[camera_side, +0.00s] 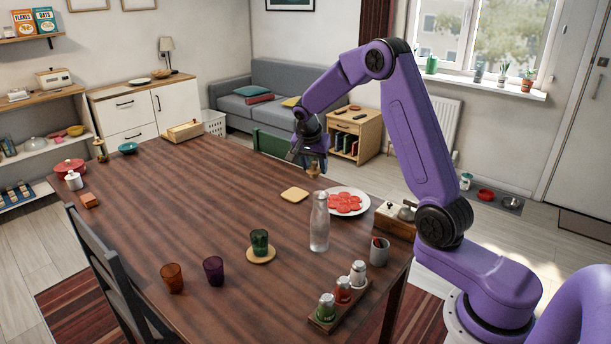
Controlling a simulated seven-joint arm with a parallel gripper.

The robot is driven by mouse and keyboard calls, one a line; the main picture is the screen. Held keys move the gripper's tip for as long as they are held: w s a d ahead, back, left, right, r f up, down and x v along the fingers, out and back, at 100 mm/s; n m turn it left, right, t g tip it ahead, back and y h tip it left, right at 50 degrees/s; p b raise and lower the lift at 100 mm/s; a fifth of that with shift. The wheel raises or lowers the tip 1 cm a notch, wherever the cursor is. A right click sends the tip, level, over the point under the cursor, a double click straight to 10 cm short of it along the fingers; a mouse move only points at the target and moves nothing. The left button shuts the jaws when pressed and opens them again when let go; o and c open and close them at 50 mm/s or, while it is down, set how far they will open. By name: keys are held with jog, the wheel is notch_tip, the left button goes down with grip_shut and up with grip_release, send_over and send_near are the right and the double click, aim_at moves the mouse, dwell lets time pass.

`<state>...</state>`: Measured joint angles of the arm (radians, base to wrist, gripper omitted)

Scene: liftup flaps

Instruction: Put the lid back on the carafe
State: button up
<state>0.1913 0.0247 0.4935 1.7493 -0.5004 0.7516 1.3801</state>
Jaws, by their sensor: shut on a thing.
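The clear glass carafe (320,222) stands upright on the dark wooden table, right of its middle. My gripper (309,161) is shut on a small brownish thing, seemingly the carafe lid (313,169). In the picture the lid shows a little above the carafe's mouth, slightly to its left, with a gap between them. How far in depth the lid is from the carafe, I cannot tell. The fingers partly hide the lid.
A white plate of red slices (345,203) lies right behind the carafe. The table's left middle is clear.

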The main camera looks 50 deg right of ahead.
jog(key=s+a+r, duration=0.1)
jog(key=s+r, duration=0.2)
notch_tip(320, 180, down, 7)
jog(key=shift+s+r+m, duration=0.15)
jog(key=shift+m, duration=0.15)
dwell(0.5)
dwell(2.1)
jog(key=o, duration=1.5)
jog(key=shift+r, duration=3.35)
